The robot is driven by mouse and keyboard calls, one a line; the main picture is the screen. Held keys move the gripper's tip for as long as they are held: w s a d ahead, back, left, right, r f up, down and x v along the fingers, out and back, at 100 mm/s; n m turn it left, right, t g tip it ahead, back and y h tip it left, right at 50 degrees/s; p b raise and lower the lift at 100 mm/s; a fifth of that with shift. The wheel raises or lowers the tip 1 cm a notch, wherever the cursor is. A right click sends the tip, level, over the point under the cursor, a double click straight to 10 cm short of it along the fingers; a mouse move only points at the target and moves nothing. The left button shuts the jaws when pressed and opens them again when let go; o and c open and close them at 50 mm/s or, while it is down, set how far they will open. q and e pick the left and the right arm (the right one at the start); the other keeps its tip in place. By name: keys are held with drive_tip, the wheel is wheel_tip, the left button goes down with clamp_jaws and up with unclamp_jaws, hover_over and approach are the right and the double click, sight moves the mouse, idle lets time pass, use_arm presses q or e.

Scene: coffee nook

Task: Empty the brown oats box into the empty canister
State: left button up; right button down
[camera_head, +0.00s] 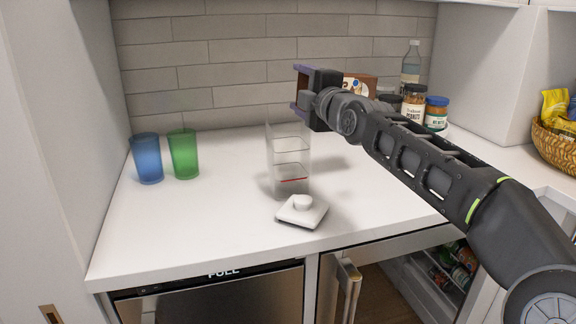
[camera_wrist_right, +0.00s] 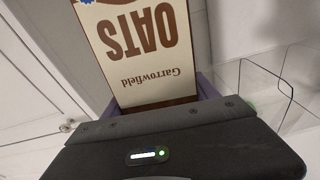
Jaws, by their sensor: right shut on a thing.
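My right gripper (camera_head: 299,92) is raised above the counter, up and slightly right of the clear canister. In the right wrist view the oats box (camera_wrist_right: 140,45), cream-fronted with brown lettering, sits between its purple fingers, and the gripper is shut on it. The lettering reads upside down there. In the head view the gripper largely or wholly hides the held box. The clear square canister (camera_head: 290,156) stands upright and open, with a red line low on it. It also shows at the right of the right wrist view (camera_wrist_right: 262,92). My left gripper is out of view.
A white lid (camera_head: 302,211) lies just in front of the canister. Blue (camera_head: 147,158) and green (camera_head: 184,154) tumblers stand at the left. A brown box (camera_head: 361,85), jars (camera_head: 413,104) and a bottle (camera_head: 411,65) stand back right. A cabinet below is open.

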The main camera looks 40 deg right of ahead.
drive_tip(key=shift+w+a, duration=0.2)
drive_tip(key=shift+w, duration=0.45)
drive_tip(key=shift+s+f+b, duration=0.35)
drive_tip(key=shift+s+b, duration=0.05)
drive_tip(key=shift+s, duration=0.25)
drive_tip(key=shift+s+f+b, duration=0.35)
drive_tip(key=shift+s, duration=0.3)
drive_tip(key=shift+r+n, duration=0.1)
drive_tip(key=shift+n, duration=0.2)
drive_tip(key=shift+w, duration=0.1)
